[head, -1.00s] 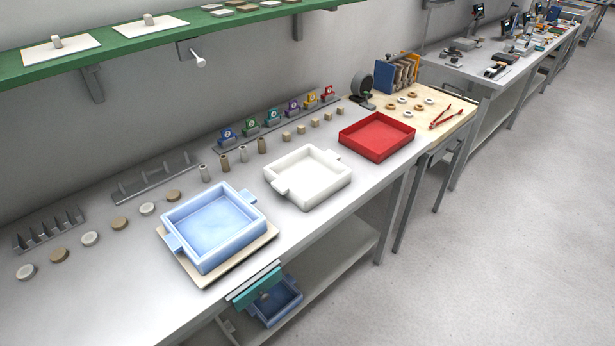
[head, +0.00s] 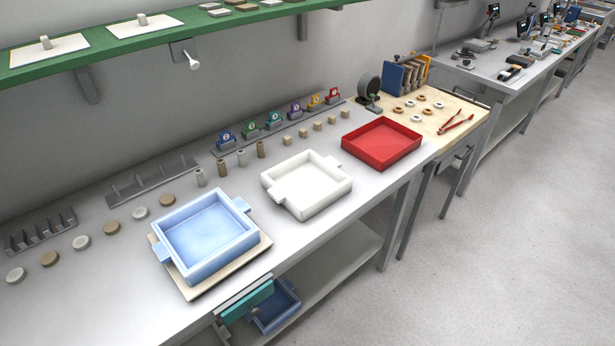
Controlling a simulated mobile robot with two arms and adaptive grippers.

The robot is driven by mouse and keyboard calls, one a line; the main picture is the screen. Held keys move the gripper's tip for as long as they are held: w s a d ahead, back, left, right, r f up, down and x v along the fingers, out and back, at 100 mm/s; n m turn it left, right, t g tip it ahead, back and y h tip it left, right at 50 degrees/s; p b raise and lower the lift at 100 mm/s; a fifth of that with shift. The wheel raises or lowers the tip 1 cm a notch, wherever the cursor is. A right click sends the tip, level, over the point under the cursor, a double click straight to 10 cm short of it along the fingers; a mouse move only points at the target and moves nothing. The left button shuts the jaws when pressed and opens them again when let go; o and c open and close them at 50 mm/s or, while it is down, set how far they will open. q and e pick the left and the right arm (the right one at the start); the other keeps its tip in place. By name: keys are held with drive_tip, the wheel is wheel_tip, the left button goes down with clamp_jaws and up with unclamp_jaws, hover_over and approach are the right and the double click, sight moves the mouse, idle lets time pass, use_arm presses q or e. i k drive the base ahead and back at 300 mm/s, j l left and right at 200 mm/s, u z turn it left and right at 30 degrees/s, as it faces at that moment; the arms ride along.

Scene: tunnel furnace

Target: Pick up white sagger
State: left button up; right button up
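The white sagger (head: 318,208) is a square, shallow, open tray with a handle lug on two opposite sides. It sits on the grey bench (head: 352,215) between a blue sagger and a red tray, and looks empty. Neither of my grippers shows in the head view, so I cannot see their state.
The blue sagger (head: 208,262) stands on a beige board (head: 262,246) to the left. The red tray (head: 381,163) is to the right. Small cylinders, blocks and numbered holders line the back. A green shelf (head: 120,38) hangs above. Another blue container (head: 283,318) is on the lower shelf.

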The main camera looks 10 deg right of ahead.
sight(306, 183)
drive_tip(key=i+l+u, duration=0.1)
drive_tip(key=l, duration=0.25)
drive_tip(key=i+l+u, duration=0.15)
drive_tip(key=i+l, duration=0.15)
drive_tip(key=i+l+u, duration=0.1)
drive_tip(key=l, duration=0.4)
drive_tip(key=i+l+u, duration=0.1)
drive_tip(key=l, duration=0.3)
drive_tip(key=i, duration=0.1)
